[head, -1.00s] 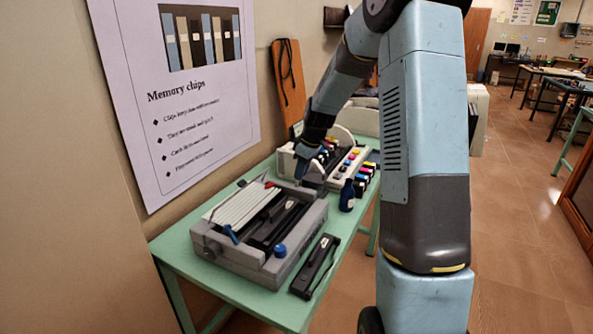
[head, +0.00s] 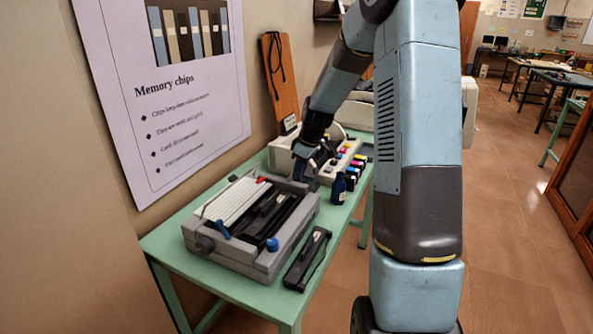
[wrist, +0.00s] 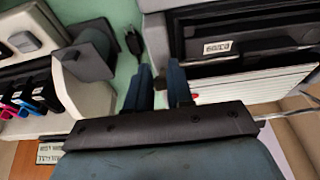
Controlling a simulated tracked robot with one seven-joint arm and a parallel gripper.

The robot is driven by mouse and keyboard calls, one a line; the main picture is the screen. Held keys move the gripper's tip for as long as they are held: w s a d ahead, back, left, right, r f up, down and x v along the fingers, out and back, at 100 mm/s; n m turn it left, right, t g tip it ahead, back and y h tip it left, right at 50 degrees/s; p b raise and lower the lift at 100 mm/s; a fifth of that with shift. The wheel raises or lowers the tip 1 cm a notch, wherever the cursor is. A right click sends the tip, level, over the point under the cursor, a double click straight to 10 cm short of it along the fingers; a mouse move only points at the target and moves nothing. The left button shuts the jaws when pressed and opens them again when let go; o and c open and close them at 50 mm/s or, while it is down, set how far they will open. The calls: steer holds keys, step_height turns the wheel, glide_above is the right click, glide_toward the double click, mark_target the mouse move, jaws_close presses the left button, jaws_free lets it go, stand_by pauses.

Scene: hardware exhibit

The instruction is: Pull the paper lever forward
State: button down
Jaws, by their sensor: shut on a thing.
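The grey printer (head: 250,262) stands on the green table, with its white ribbed paper rest and dark carriage on top. A red tip (head: 262,180) shows at its rear edge, and a blue lever (head: 222,230) at its left front. My gripper (head: 300,174) is down at the printer's far right corner. In the wrist view my gripper (wrist: 161,85) is at the printer's corner, its fingers close together around a small dark part (wrist: 160,83), seemingly the paper lever, mostly hidden. The red tip also shows just right of the fingers (wrist: 195,97), outside them.
A second printer (head: 340,160) with colored ink cartridges (head: 352,178) stands behind my gripper. The wall is close behind the table.

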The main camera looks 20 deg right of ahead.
steer(key=shift+s+d+f, duration=0.1)
steer(key=shift+s+d, duration=0.05)
steer(key=shift+d, duration=0.05)
steer(key=c, duration=1)
jaws_free()
steer(key=shift+a, duration=0.1)
steer(key=v, duration=1.3)
steer(key=shift+r, duration=0.4)
